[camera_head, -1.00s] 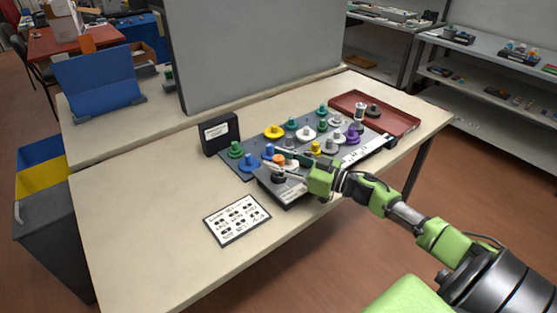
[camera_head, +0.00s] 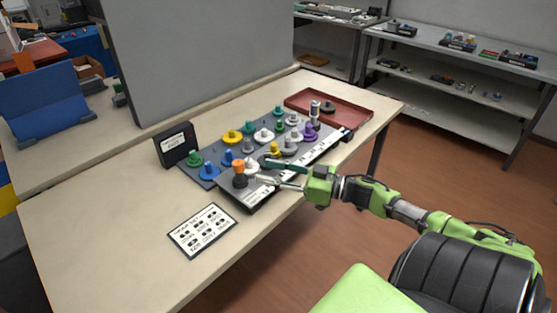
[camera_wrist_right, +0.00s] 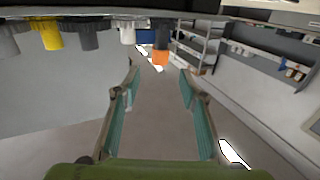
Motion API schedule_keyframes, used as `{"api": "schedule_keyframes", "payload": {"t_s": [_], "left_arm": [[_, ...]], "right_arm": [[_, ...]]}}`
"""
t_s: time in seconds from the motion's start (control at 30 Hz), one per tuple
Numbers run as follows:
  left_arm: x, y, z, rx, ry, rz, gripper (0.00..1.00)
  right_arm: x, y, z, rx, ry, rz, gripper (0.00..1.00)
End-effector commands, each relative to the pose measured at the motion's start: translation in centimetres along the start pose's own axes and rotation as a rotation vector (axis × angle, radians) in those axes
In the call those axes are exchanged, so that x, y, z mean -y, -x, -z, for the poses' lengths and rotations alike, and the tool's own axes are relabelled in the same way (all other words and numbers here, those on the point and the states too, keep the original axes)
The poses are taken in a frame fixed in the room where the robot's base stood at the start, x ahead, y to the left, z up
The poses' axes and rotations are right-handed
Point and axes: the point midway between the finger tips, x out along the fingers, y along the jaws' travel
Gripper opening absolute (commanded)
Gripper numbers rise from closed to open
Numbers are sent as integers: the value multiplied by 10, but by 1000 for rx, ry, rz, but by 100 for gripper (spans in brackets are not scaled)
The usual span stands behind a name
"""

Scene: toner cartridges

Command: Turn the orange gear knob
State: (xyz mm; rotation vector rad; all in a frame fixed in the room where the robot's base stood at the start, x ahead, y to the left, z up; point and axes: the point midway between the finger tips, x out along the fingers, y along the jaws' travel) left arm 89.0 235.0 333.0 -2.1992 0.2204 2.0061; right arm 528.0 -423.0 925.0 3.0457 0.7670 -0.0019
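The orange gear knob (camera_head: 239,166) has an orange top on a dark base and stands upright at the near left end of a grey panel (camera_head: 262,197). In the right wrist view the orange knob (camera_wrist_right: 160,57) shows beyond the fingertips. My right gripper (camera_head: 268,171) is just right of the knob, with its fingers toward it. In the right wrist view its teal-padded fingers (camera_wrist_right: 158,85) are spread with nothing between them. Whether a finger touches the neighbouring white knob (camera_head: 251,165) I cannot tell. My left gripper is not in view.
Several coloured knobs, such as a yellow one (camera_head: 232,137) and a blue one (camera_head: 209,171), crowd the panel behind. A red tray (camera_head: 350,117) is at the far right. The table's left is clear.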

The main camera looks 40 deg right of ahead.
Motion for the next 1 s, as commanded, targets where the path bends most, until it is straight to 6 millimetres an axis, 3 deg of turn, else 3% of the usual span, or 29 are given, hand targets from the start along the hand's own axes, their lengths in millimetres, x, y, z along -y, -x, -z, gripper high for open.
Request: {"api": "schedule_keyframes", "payload": {"t_s": [0.3, 1.0], "left_arm": [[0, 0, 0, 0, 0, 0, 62], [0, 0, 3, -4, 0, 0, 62]], "right_arm": [[0, 22, 0, 0, 0, 1, 38], [0, 22, 0, 0, -1, 0, 38]]}}
